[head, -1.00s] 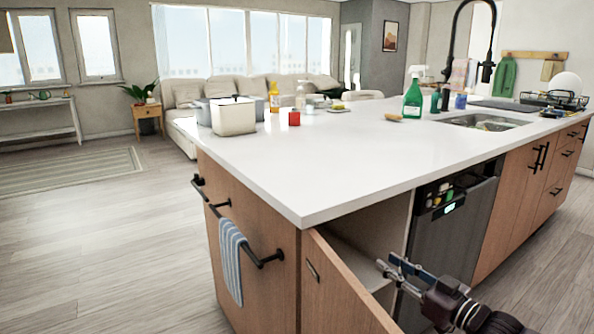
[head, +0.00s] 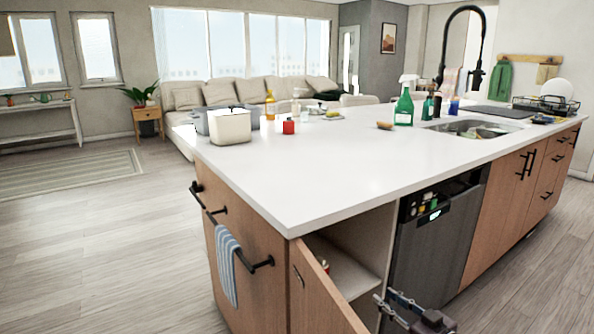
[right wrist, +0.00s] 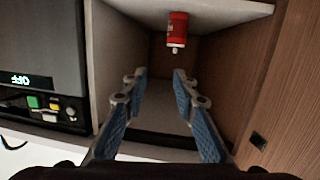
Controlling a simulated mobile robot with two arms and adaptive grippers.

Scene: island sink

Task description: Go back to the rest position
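My right gripper (head: 388,303) is at the bottom edge of the head view, in front of the open cabinet (head: 345,270) beside the dishwasher. In the right wrist view the right gripper (right wrist: 160,82) is open, its two blue-padded fingers apart with nothing between them. That view appears upside down. A red bottle (right wrist: 177,30) stands inside the cabinet, beyond the fingertips and apart from them. A bit of the red bottle (head: 323,265) also shows behind the open door in the head view. My left gripper is not in view.
The open cabinet door (head: 318,300) juts out close to my right gripper. The dishwasher (head: 432,250) is beside the opening. The white countertop (head: 310,175) holds a white box (head: 230,127), a green spray bottle (head: 404,108) and a sink. The floor at left is clear.

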